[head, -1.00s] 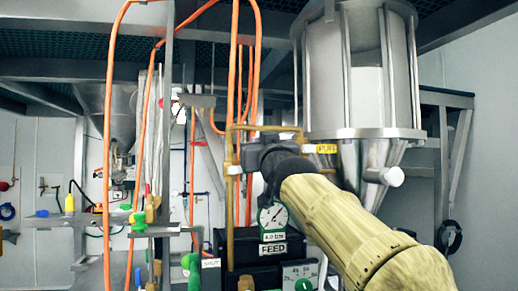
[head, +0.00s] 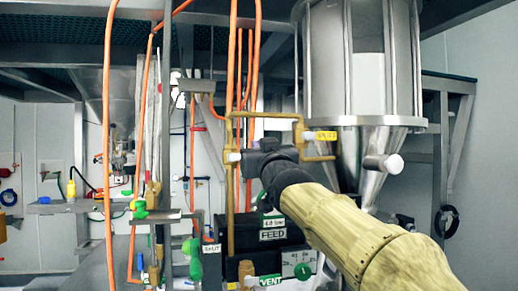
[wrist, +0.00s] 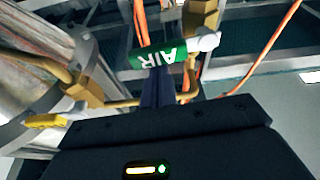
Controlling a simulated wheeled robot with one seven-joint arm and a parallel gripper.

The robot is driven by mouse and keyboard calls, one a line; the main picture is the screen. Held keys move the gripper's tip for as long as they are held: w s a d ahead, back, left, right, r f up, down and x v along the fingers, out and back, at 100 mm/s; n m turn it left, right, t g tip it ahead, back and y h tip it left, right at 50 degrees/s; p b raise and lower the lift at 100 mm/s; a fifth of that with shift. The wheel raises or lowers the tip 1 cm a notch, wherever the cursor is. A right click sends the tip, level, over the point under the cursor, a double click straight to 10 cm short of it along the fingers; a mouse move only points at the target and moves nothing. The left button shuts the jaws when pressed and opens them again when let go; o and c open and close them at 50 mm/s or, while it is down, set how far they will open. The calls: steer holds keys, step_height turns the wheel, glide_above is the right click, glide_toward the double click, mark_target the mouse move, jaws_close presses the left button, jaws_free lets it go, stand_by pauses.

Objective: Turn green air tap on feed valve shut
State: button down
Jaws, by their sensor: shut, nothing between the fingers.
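The green air tap handle (wrist: 158,54), lettered AIR, lies across the upper middle of the wrist view. It has a white end (wrist: 205,42) beside a brass fitting (wrist: 202,14). My gripper (wrist: 158,72) is shut and empty, its fingertips right at the handle's near edge; I cannot tell whether they touch. In the head view my gripper (head: 248,158) is in front of the brass pipe frame (head: 262,115) above the FEED label (head: 273,235). There the gripper hides the green handle, and a white end (head: 233,157) shows to its left.
A yellow-labelled tap (head: 320,136) is on the right of the pipe frame and shows in the wrist view (wrist: 45,120). A steel hopper (head: 365,90) stands close on the right. Orange hoses (head: 112,150) hang on the left. A green VENT label (head: 265,281) is below.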

steer(key=shift+f+b, duration=0.9)
steer(key=shift+b, duration=0.1)
steer(key=shift+d+f, duration=0.1)
steer(key=shift+r+p, duration=1.2)
steer(key=shift+r, duration=1)
steer(key=b+v, duration=0.2)
steer(key=v, duration=0.8)
steer(key=shift+s+r+b, duration=0.25)
steer(key=shift+s+b, duration=0.05)
steer(key=shift+b, duration=0.1)
steer(key=shift+w, duration=0.1)
